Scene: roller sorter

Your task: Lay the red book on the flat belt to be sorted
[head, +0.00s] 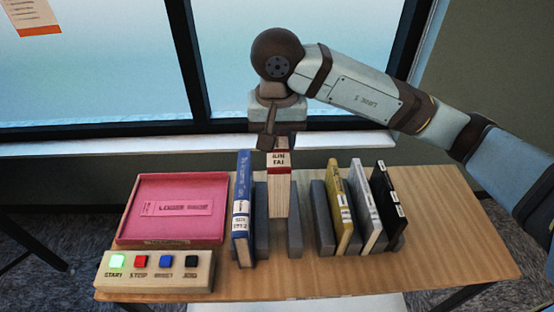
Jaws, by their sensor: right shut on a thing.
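The red book (280,185) stands upright between two grey dividers in the middle of the wooden table. It shows a red top part with a white label and pale page edges below. My right gripper (278,138) comes down from above and is shut on the book's top end. Its fingertips are partly hidden by the gripper body. I cannot tell whether the book's lower end touches the table. My left gripper is not in view. I cannot make out a flat belt in this view.
A blue book (243,210) stands close on the left. Yellow (339,205), grey (364,205) and black (388,200) books lean in grey dividers on the right. A pink tray (130,222) and a button box (155,284) lie left. The table (455,235) is clear at right.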

